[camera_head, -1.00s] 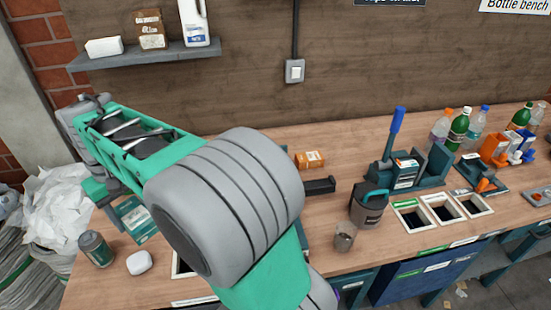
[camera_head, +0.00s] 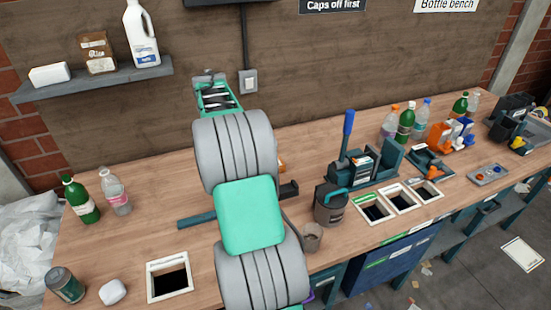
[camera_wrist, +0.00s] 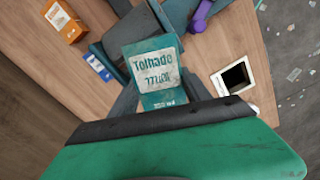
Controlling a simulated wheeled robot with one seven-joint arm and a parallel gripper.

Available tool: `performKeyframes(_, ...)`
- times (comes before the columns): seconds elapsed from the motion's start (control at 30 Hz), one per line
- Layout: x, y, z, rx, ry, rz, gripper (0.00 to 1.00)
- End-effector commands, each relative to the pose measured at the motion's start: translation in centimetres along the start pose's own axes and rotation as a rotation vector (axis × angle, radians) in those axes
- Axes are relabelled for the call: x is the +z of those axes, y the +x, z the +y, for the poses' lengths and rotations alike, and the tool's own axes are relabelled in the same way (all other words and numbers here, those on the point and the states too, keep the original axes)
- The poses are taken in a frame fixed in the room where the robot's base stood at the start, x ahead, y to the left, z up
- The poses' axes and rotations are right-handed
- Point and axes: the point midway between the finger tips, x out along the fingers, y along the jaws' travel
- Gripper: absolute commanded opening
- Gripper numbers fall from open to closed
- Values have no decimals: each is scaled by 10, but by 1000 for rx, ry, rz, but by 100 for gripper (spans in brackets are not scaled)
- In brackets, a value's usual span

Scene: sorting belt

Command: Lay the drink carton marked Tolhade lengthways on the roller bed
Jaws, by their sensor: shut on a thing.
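The drink carton marked Tolhade (camera_wrist: 155,68) is teal with a pale label and dark lettering. In the wrist view it sits between the fingers of my gripper (camera_wrist: 158,97), which is shut on it. The carton's label faces the wrist camera. In the head view my own arm hides both the gripper and the carton. A dark teal bar (camera_head: 197,220) shows left of my arm, and a black end piece shows on its right. They may belong to the roller bed, whose middle is hidden; I cannot tell for sure.
An orange carton (camera_wrist: 62,21) and a blue card (camera_wrist: 98,66) lie near the carton in the wrist view. A green bottle (camera_head: 80,200), a clear bottle (camera_head: 115,191), a can (camera_head: 65,285) and a square opening's frame (camera_head: 153,284) are left. A grey jug (camera_head: 330,205) stands right.

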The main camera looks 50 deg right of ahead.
Motion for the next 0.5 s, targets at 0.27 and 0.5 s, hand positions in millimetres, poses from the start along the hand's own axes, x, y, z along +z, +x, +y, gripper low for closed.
performKeyframes(0.27, 127, 23, 65, -2, -264, 0, 19)
performKeyframes(0.5, 168, 65, 77, -1, -362, 0, 19)
